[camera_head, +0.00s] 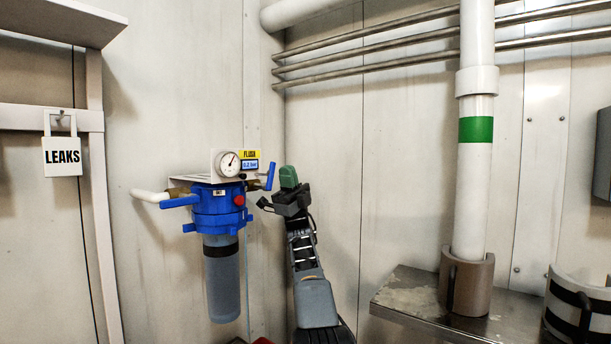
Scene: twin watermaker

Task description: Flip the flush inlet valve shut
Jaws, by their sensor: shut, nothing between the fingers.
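A blue filter housing (218,207) with a translucent grey-blue bowl (222,280) hangs on the wall at centre left, under a yellow FLUSH label (250,155). A blue lever (270,176) on its right side stands nearly upright, leaning slightly. Another blue lever (180,201) on its left lies roughly level along the white pipe. I cannot tell from the markings which one is the inlet valve. My gripper (288,177), with green fingertips, is shut and empty, pointing up just right of the upright lever. A narrow gap seems to separate them; depth is hard to judge.
A round gauge (229,163) and a small blue display sit above the housing, with a red knob (239,200) on its front. A metal bench (410,291) and a white vertical pipe (475,190) stand at right. The wall between is bare.

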